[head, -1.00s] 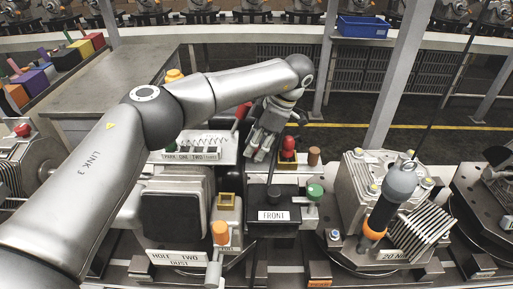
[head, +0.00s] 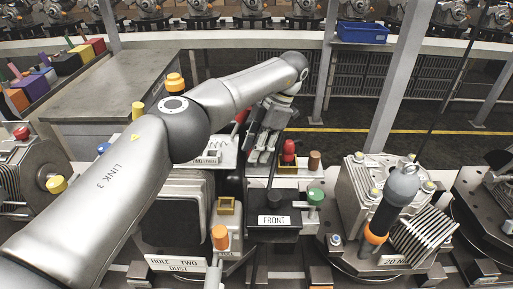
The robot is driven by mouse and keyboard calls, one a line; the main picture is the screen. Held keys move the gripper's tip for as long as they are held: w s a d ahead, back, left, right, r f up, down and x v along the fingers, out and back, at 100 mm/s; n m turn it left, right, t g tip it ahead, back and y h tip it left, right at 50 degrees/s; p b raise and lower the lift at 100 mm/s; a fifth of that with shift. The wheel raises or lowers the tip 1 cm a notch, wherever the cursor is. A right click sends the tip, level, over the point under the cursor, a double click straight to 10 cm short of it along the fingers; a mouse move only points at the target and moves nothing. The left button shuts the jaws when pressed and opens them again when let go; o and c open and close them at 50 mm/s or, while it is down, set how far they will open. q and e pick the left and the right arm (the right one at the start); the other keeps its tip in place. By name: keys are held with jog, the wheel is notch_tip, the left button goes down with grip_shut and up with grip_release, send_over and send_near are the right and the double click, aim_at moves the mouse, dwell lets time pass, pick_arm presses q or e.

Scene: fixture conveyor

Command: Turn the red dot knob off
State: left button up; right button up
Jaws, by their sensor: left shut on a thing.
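My left gripper (head: 266,150) points down at the back of the workstation, behind the black box labelled FRONT. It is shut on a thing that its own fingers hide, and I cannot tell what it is. A red knob (head: 289,147) stands just right of the fingers in a yellow frame. I can make out no red dot on any knob from here. My right gripper is not in view.
A green knob (head: 315,196) and a brown knob (head: 314,160) stand right of the gripper. An orange knob (head: 219,237) stands in front. A finned metal housing (head: 365,185) is at the right.

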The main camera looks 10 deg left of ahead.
pick_arm(q)
jog(key=shift+w+r, duration=0.1)
jog(key=shift+r, duration=0.05)
jog(key=o, duration=1)
